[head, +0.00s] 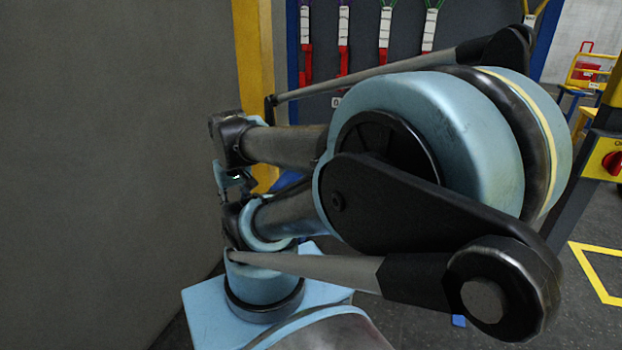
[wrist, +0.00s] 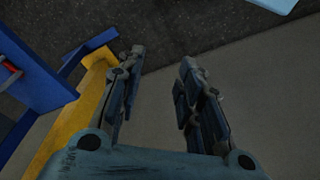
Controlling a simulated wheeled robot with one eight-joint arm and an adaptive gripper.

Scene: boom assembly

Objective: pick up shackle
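No shackle can be made out in either view. In the wrist view my gripper (wrist: 160,62) has its two dark fingers spread apart, with nothing between them but dark floor and a grey surface beyond. In the head view my own pale blue arm fills the middle and hides much of the scene behind it.
A plain grey wall (head: 110,150) fills the left, beside a yellow post (head: 255,60). Several slings with white tags (head: 344,28) hang on a dark panel behind my arm. Yellow floor markings (head: 590,275) show there.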

